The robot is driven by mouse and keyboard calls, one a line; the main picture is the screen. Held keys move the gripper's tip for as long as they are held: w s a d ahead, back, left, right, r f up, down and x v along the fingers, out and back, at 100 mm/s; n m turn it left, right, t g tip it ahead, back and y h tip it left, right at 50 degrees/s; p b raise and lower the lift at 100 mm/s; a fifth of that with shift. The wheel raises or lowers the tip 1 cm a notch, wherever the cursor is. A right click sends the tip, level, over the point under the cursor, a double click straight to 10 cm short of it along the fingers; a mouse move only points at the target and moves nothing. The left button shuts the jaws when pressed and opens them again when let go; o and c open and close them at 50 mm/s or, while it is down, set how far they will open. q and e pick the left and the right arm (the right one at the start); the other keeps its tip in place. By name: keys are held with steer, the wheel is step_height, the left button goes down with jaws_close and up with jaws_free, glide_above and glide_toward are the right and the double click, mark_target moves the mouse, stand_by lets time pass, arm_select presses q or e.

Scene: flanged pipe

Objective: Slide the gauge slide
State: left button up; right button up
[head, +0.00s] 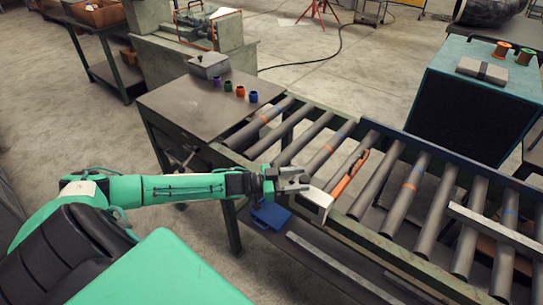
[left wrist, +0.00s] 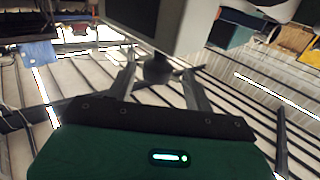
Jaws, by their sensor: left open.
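A pale block with a light top, which looks like the gauge slide (head: 320,198), sits at the near rail of the roller conveyor (head: 385,243). My left gripper (head: 306,182) is open at the left side of this block. In the left wrist view, a large pale block with a dark face (left wrist: 182,28) fills the upper middle. A dark knob-like part (left wrist: 157,70) under it lies between the two spread fingers of my left gripper (left wrist: 160,84). I cannot tell whether the fingers touch it. My right gripper is not in view.
An orange tool (head: 348,176) lies on the rollers beside the block. A pale bar (head: 495,228) lies across the rollers at right. A metal table (head: 190,105) with several coloured rings and a grey box (head: 208,66) stands behind. A blue bin (head: 271,216) is below the rail.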

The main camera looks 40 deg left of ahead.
arm_select(q)
steer(key=b+v, duration=0.2)
steer(key=v, duration=1)
stand_by(0.4)
